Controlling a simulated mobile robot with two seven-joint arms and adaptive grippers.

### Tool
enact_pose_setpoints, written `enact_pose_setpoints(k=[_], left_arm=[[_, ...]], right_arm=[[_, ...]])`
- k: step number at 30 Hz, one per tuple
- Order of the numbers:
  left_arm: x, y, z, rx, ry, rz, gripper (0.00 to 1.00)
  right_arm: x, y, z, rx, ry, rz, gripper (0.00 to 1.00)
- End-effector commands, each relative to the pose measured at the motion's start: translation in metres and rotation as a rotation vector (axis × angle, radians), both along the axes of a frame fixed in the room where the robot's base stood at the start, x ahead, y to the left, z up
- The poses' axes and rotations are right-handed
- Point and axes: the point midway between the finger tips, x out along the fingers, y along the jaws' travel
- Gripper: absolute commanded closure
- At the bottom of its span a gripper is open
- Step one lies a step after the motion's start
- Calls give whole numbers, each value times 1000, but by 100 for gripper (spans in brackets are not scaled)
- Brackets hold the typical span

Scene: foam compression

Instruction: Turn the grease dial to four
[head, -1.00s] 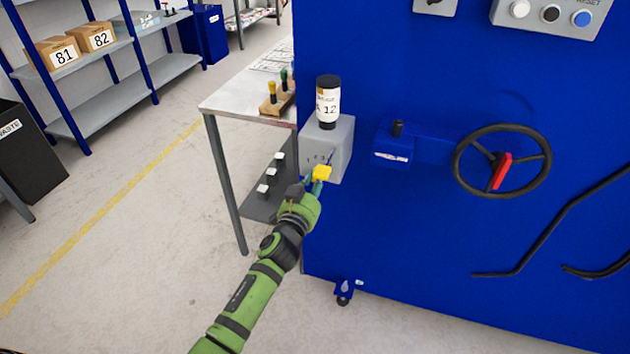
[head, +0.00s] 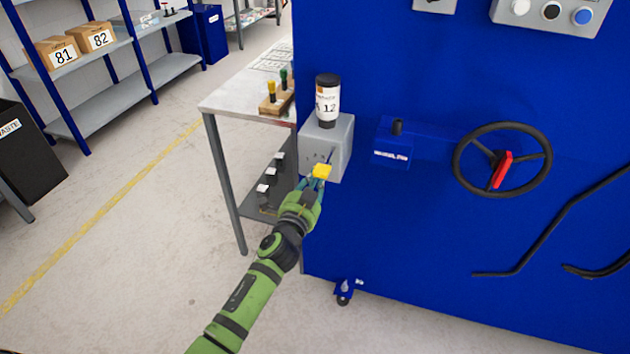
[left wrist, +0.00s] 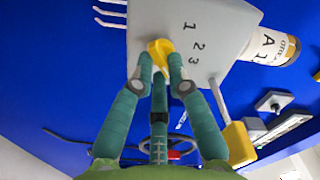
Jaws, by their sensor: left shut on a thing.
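The grease box (head: 341,139) is a grey unit on the blue machine's left side, with a labelled bottle (head: 328,102) on top. In the left wrist view the yellow grease dial (left wrist: 160,48) sits on the box's grey face (left wrist: 211,20), where the figures 1, 2 and 3 (left wrist: 195,45) show; I cannot see a 4. My left gripper (left wrist: 160,68) is shut on the dial, one fingertip on each side. In the head view the gripper (head: 312,184) hides the dial. I cannot tell which figure the dial points to. My right gripper is in neither view.
A lever with a yellow end (left wrist: 238,145) stands out from the box close beside my left gripper; it also shows in the head view (head: 322,171). A handwheel (head: 502,161) is to the right. A metal table (head: 240,100) stands to the left.

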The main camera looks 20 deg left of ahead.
Motion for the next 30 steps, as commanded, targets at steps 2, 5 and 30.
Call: enact_pose_setpoints(k=[2, 5, 30], left_arm=[[0, 1, -1, 41, 0, 2, 100], [0, 1, -1, 81, -2, 2, 100], [0, 1, -1, 139, -4, 2, 59]], right_arm=[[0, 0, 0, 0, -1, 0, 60], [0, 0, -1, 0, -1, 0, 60], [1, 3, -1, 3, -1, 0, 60]])
